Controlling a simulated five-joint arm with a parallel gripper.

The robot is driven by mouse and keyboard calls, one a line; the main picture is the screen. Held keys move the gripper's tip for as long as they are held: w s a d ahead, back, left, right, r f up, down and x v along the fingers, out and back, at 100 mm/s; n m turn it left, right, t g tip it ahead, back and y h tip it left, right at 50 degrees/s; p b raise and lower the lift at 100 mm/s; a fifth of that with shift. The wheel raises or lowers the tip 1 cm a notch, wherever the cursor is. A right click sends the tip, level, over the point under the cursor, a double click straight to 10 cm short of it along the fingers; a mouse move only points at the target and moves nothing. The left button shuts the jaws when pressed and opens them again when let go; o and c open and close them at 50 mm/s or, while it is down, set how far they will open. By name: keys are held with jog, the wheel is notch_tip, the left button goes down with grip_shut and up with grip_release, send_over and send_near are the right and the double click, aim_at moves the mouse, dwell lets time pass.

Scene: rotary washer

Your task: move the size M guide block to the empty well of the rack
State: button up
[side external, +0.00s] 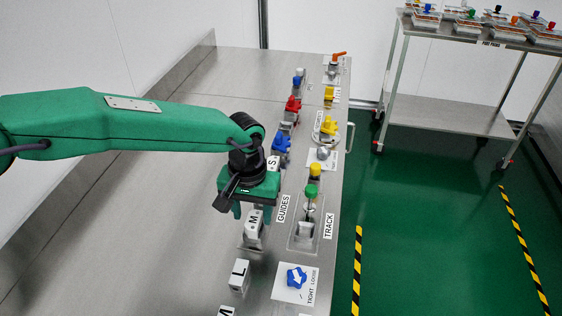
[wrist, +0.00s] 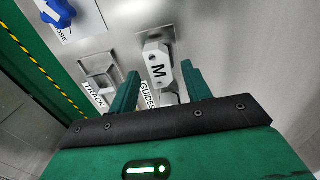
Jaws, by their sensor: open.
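The size M guide block (side external: 253,229) is a pale block with a black M on its face. It stands in the row of lettered blocks, just below my gripper (side external: 248,209) in the side view. In the wrist view the M block (wrist: 157,62) shows between and just beyond the two green fingertips of my gripper (wrist: 160,70). The fingers are apart, and I see no grip on the block. The S block (side external: 273,163) and L block (side external: 239,277) stand on either side along the row. I cannot make out an empty well of the rack.
A metal fixture (side external: 304,233) labelled TRACK stands right of the row, with green and yellow knobs behind it. A blue knob (side external: 297,277) sits on a white plate nearer the front. Several coloured fixtures line the bench's far right. The bench left of the row is clear.

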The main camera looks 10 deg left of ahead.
aim_at(251, 219)
notch_tip(251, 219, up, 9)
jog(key=shift+r, duration=0.15)
dwell(0.8)
jog(key=s+a+r+t, duration=0.1)
jog(key=s+a+r, duration=0.1)
jog(key=a+r, duration=0.35)
jog(key=s+a+r+t+h, duration=0.1)
jog(key=a+r, duration=0.2)
jog(key=a, duration=0.6)
jog(key=s+a+r, duration=0.2)
jog(key=a+r, duration=0.2)
jog(key=a, duration=0.3)
jog(key=s+a+f+t+y, duration=0.1)
jog(key=s+a+f+t, duration=0.2)
jog(key=s+a, duration=1.2)
jog(key=shift+s+t, duration=0.3)
jog(key=shift+s, duration=0.5)
